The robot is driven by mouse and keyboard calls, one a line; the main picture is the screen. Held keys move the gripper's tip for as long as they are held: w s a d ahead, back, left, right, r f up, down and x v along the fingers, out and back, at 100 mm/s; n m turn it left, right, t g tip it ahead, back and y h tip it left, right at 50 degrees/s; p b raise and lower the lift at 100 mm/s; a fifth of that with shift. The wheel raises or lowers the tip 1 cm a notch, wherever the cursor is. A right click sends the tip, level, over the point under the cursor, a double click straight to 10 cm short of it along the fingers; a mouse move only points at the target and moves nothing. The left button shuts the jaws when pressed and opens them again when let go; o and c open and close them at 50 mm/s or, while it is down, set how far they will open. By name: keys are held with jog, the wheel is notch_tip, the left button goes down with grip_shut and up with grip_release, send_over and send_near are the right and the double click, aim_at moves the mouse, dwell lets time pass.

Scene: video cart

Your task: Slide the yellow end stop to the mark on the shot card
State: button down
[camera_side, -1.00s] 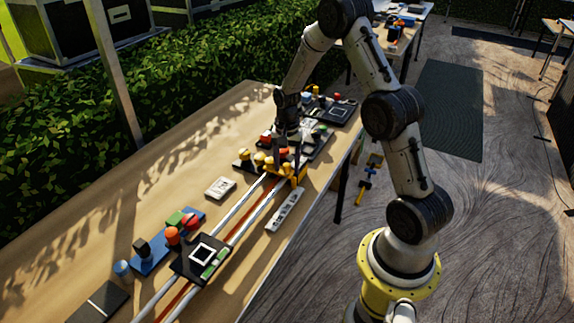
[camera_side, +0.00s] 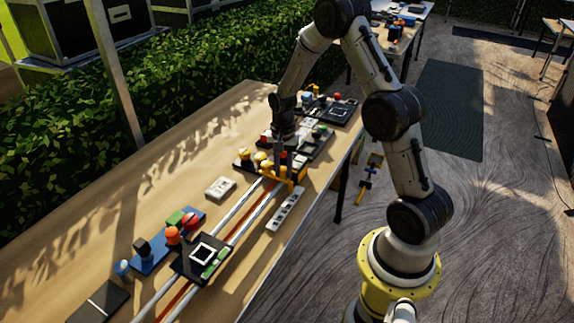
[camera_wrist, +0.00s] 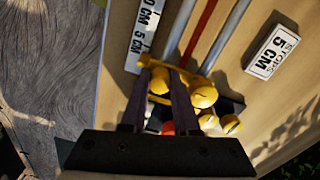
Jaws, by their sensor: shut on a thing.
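The yellow end stop (camera_side: 290,177) sits across the two pale rails (camera_side: 236,215), near their far end. It also shows in the wrist view (camera_wrist: 205,68), with a yellow knob between the fingers. My gripper (camera_side: 283,168) is down at the stop and shut on it; the wrist view shows a finger on either side of that knob (camera_wrist: 160,82). The white shot card (camera_side: 220,188) lies left of the rails and reads "STOPS 5 CM" in the wrist view (camera_wrist: 272,53).
A black carriage with a white square (camera_side: 202,254) sits on the rails nearer the camera. A blue block with coloured knobs (camera_side: 155,258) stands left of it. Other yellow knobs (camera_side: 245,154) and devices crowd the far end. The rails between stop and carriage are clear.

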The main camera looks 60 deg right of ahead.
jog(key=shift+a, duration=1.15)
jog(key=c, duration=0.7)
grip_release()
jog(key=shift+o, duration=0.2)
notch_tip(320, 180, up, 14)
